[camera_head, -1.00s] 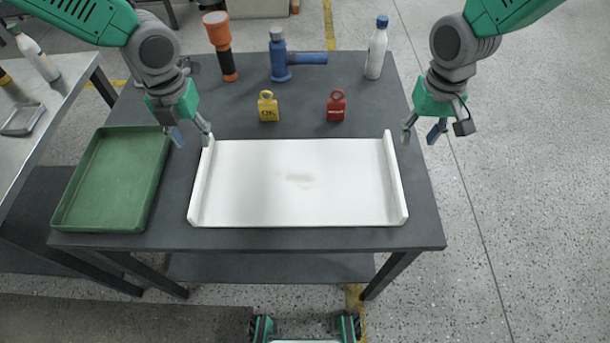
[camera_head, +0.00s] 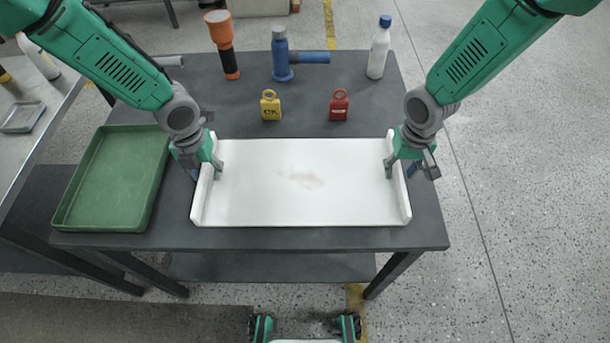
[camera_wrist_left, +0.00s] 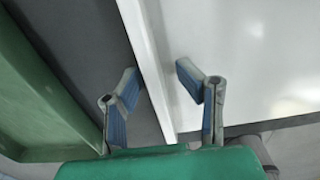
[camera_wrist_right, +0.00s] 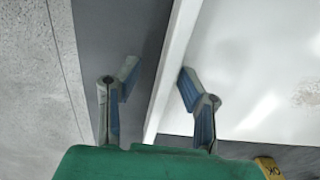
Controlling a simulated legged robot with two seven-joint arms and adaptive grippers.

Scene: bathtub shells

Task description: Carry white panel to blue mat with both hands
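The white panel (camera_head: 300,205) lies flat on the dark table, with a raised lip along its left and right sides and a faint brownish smudge in its middle. My left gripper (camera_head: 206,172) is at the panel's left lip. In the left wrist view its open fingers (camera_wrist_left: 158,76) stand on either side of the lip, with gaps. My right gripper (camera_head: 402,169) is at the right lip. In the right wrist view its open fingers (camera_wrist_right: 159,72) also straddle the lip without visibly closing on it. No blue mat shows in any view.
A green tray (camera_head: 110,185) lies close left of the panel. An orange flashlight (camera_head: 222,45), a blue tool (camera_head: 283,58) and a white bottle (camera_head: 379,48) are at the back. Open floor lies right.

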